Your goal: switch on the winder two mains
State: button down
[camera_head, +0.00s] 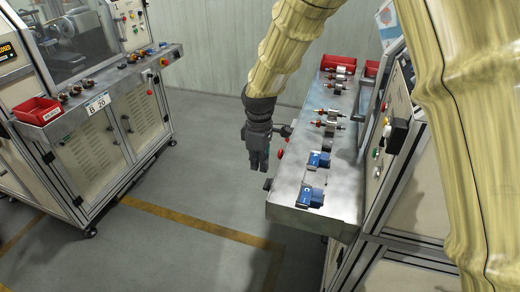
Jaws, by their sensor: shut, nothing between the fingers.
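My gripper (257,168) hangs fingers down over the floor, just left of the right machine's steel bench (345,200). Its fingers are together and nothing shows between them. The side panel of the right machine carries a black switch-like block (397,135) with small buttons beside it. A red button (281,154) sits on the bench's left edge, close to the gripper but apart from it. A dark knob (268,184) is lower on that edge. No label readable here tells which machine is winder two or which control is its mains.
Armatures (328,124), blue clamp-like parts (310,196) and a red bin (338,64) stand on the right bench. Floor (205,160) between the machines is clear. My sleeved arm covers part of the right side.

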aim_at(269, 185)
notch_tip(269, 185, down, 7)
jog(key=p, duration=0.2)
jog(key=shift+r, duration=0.2)
jog(key=shift+d, duration=0.15)
dwell(0.4)
